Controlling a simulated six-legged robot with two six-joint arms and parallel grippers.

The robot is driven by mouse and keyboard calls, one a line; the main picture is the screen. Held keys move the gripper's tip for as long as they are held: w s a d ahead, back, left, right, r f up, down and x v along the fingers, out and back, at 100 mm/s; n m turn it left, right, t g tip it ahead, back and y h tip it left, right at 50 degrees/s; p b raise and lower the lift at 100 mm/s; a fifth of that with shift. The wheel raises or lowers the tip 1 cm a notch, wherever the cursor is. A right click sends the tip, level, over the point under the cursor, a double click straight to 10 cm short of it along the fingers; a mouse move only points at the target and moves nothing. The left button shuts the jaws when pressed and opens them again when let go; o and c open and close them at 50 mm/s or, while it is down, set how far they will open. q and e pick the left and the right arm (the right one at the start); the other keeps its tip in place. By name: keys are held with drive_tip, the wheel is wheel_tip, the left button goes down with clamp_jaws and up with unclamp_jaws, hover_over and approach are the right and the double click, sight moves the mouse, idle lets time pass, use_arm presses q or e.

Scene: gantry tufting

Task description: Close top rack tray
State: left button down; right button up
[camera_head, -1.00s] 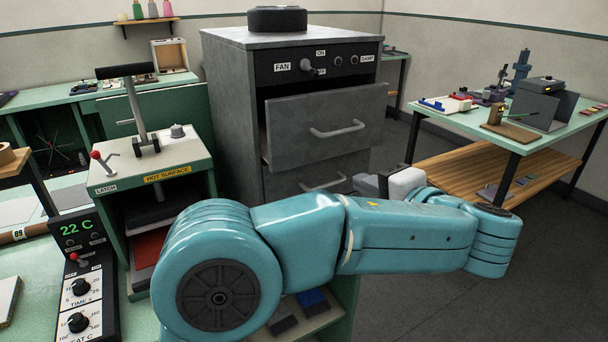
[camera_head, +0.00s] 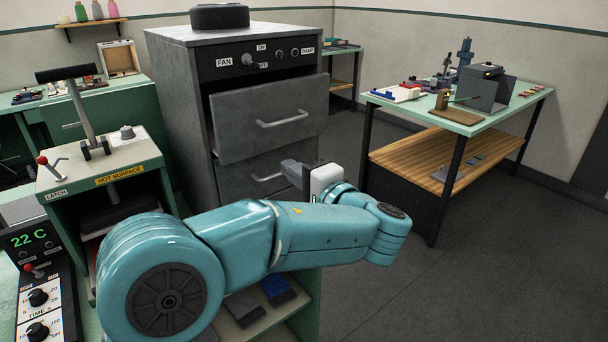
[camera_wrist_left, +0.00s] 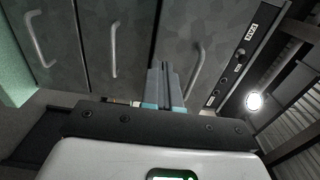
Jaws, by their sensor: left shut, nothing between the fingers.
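The grey metal cabinet (camera_head: 171,100) stands ahead in the head view. Its top tray (camera_head: 234,128) sticks out past the cabinet front, with a dark gap above it and at its left. The tray has a bar handle (camera_head: 282,118). My left gripper (camera_head: 289,168) is shut and empty, below that handle and in front of the lower drawer. In the left wrist view the shut fingers (camera_wrist_left: 160,78) point at the cabinet front, between the top handle (camera_wrist_left: 196,70) and the second handle (camera_wrist_left: 114,48). I cannot tell if they touch. My right gripper is not in view.
A press marked HOT SURFACE (camera_head: 120,173) stands left of the cabinet. A temperature control box (camera_head: 40,270) is at the lower left. A green-topped table (camera_head: 470,128) with devices stands at the right. The floor (camera_head: 470,285) between is clear.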

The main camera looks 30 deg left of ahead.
sight(264, 150)
use_arm(q)
drive_tip(key=p+x, duration=0.1)
drive_tip(key=x, duration=0.5)
drive_tip(key=shift+a+p, duration=0.25)
drive_tip(key=shift+p, duration=0.05)
drive_tip(key=shift+w+a, duration=0.35)
drive_tip(key=shift+a, duration=0.1)
drive_tip(key=shift+a+f, duration=0.1)
drive_tip(key=shift+b+x, duration=0.65)
drive_tip(key=shift+x, duration=0.4)
drive_tip(key=shift+w+a, duration=0.15)
drive_tip(key=shift+a, duration=0.05)
drive_tip(key=shift+d, duration=0.1)
